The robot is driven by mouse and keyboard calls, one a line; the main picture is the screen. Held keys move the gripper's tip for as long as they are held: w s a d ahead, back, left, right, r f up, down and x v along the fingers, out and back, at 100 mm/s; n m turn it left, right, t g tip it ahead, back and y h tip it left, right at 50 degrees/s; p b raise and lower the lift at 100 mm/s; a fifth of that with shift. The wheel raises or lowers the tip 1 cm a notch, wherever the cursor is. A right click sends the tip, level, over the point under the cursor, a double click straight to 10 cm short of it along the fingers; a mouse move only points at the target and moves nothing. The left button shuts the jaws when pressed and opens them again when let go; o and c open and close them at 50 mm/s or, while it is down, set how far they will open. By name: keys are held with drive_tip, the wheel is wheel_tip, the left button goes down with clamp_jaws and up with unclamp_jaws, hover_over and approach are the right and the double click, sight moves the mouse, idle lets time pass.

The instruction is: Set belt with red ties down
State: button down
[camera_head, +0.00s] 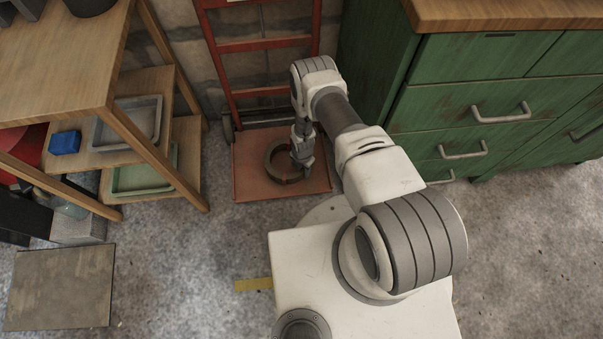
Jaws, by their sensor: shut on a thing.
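A dark, ring-shaped belt (272,170) is at the red plate (250,185) at the foot of a red hand truck. My gripper (305,170) points down at the belt's right side and is shut on it. I cannot tell whether the belt rests on the plate or hangs just above it. No red ties can be made out on the belt at this size. Part of the belt's right side is hidden behind my gripper.
The red hand truck frame (265,45) stands against the wall. A wooden shelf (150,140) with trays is at the left, and a green drawer cabinet (490,100) is at the right. A flat board (60,288) lies on the floor at lower left.

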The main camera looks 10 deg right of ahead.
drive_tip(key=shift+f+b, duration=0.6)
drive_tip(key=shift+f, duration=0.95)
drive_tip(key=shift+f, duration=0.15)
drive_tip(key=shift+c, duration=2.1)
unclamp_jaws()
